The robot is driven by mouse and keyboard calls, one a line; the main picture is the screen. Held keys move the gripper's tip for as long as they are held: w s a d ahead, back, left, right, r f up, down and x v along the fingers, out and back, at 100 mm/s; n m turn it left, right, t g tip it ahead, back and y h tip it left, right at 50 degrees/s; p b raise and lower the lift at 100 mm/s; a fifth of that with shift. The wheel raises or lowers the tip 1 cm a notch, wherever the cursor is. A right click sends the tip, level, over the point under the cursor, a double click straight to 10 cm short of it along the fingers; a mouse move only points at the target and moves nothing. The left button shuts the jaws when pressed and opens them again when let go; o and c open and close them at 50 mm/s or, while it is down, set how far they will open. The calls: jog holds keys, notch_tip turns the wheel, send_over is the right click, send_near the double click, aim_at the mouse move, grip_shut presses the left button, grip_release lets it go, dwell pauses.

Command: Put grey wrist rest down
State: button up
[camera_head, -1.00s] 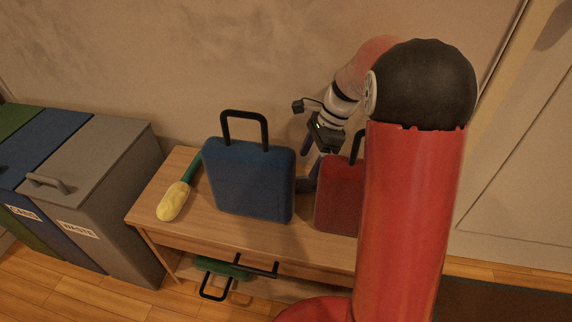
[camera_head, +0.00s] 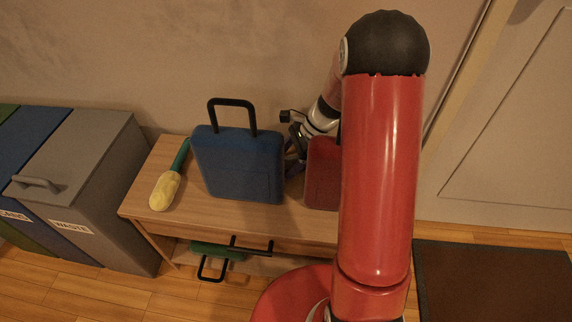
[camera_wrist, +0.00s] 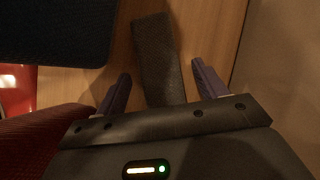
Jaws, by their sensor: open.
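The grey wrist rest (camera_wrist: 153,45) is a long dark bar on the wooden tabletop in the wrist view. Its near end passes under my gripper's body. My gripper (camera_wrist: 161,70) is open, with one purple finger on each side of the wrist rest and a visible gap to each. In the head view my gripper (camera_head: 296,150) is low behind the blue and red cases, partly hidden. The wrist rest cannot be made out there.
A blue case (camera_head: 238,165) and a red case (camera_head: 322,175) stand on the wooden table (camera_head: 225,215), close to my gripper. A yellow-headed duster (camera_head: 165,190) lies at the left. The wall is close behind. Bins (camera_head: 90,180) stand left of the table.

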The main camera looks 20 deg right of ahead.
jog(key=c, duration=1.2)
